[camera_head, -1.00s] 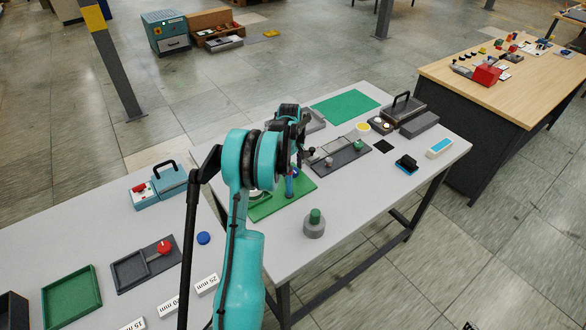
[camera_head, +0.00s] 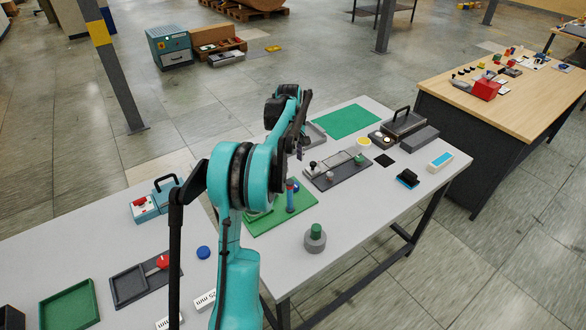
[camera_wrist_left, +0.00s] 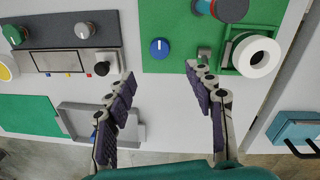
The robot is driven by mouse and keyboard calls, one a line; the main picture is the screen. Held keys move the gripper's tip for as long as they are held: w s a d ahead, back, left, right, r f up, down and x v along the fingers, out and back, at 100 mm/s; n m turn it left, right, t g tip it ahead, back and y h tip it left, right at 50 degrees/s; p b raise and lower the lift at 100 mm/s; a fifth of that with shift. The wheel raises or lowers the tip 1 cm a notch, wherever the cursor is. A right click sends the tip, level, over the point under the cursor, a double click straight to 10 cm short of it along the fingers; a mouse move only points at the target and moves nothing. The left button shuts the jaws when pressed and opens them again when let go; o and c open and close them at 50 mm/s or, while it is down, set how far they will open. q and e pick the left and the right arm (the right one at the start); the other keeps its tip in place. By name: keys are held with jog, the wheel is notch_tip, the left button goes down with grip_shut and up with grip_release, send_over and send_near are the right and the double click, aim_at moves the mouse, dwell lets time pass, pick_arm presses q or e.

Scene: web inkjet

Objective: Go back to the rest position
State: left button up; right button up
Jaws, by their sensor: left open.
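My left arm, teal with black joints, reaches over the light grey table (camera_head: 290,270) in the head view. Its left gripper (camera_wrist_left: 160,73) shows in the wrist view with two dark ribbed fingers wide apart and nothing between them. Beyond the fingertips is the green board (camera_wrist_left: 175,52) with a blue knob (camera_wrist_left: 159,47) and a white roll (camera_wrist_left: 251,57). In the head view the arm hides part of this board (camera_head: 268,222), and the gripper is mostly hidden behind the wrist. My right gripper is in neither view.
A dark panel with knobs (camera_head: 345,178) and a grey weight with a green top (camera_head: 315,238) stand near the arm. A grey tray (camera_wrist_left: 76,112) lies below the left finger in the wrist view. A wooden bench (camera_head: 505,100) is at right, a post (camera_head: 112,80) at back left.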

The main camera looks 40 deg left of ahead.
pick_arm(q)
jog(key=shift+r, duration=0.2)
dwell(0.4)
jog(key=s+d+r+m+t, duration=0.1)
jog(key=s+d+r+m, duration=0.3)
jog(key=d, duration=0.5)
jog(key=s+d+r+m+t, duration=0.1)
jog(key=s+d+r+m, duration=0.3)
jog(key=d, duration=0.5)
jog(key=s+d+f+m+t, duration=0.2)
jog(key=s+d+m, duration=0.2)
jog(key=s+d, duration=0.3)
jog(key=s+d+f+m+t, duration=0.2)
jog(key=s+d+f+m, duration=0.1)
jog(key=s+d+m, duration=0.2)
jog(key=s+d, duration=0.2)
jog(key=s, duration=0.1)
jog(key=shift+s+d+f+b, duration=0.15)
jog(key=shift+d+f+b, duration=0.1)
jog(key=shift+b, duration=0.1)
